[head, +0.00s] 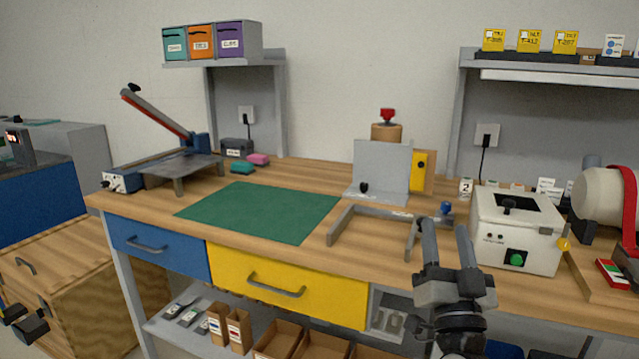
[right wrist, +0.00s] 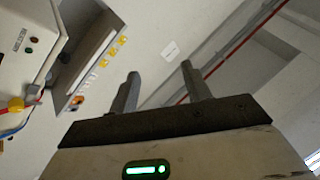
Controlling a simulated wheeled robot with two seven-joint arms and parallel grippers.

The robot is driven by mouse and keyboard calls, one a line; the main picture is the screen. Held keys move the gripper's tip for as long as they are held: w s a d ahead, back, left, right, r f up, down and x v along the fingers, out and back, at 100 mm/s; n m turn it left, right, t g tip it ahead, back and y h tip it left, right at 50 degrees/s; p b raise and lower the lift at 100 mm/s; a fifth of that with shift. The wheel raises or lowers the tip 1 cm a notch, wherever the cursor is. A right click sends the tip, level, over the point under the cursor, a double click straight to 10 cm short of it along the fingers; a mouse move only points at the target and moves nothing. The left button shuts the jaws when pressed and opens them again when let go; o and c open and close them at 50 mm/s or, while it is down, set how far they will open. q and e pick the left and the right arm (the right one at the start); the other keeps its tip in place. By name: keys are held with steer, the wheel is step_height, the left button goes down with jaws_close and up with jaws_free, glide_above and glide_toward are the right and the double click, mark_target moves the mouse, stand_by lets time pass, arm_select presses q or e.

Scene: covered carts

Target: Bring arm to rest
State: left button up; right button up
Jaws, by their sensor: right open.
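My right gripper (head: 445,240) stands upright in the head view, in front of the workbench's front edge. Its two fingers point up and are apart, with nothing between them. The right wrist view shows the same open fingers (right wrist: 160,90) against the wall and ceiling, touching nothing. My left gripper (head: 22,325) shows only in part at the lower left edge of the head view, dark and small. Whether its jaws are open or shut cannot be made out.
The wooden workbench (head: 300,177) carries a green mat (head: 262,211), a grey U-shaped frame (head: 372,213) and a white box with a green button (head: 515,232), close to the right gripper. A blue drawer (head: 160,249) and yellow drawer (head: 290,286) are shut. The mat is bare.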

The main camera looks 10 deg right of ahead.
steer(key=s+a+f+n+g+y, duration=0.2)
steer(key=a+f+n+g+y, duration=0.2)
steer(key=a+f+n+y, duration=0.5)
steer(key=s+a+f+g+y+p, duration=0.1)
steer(key=s+a+f+g, duration=0.3)
steer(key=s+f, duration=0.4)
steer(key=s+a+f+g+y, duration=0.1)
steer(key=s+a+f+g, duration=0.3)
steer(key=s+f, duration=0.4)
step_height(320, 180, down, 4)
steer(key=shift+a+f+n+g+p, duration=0.15)
steer(key=shift+f+n+g+p, duration=0.2)
steer(key=shift+g, duration=0.35)
steer(key=shift+s+r, duration=0.1)
steer(key=shift+c, duration=0.3)
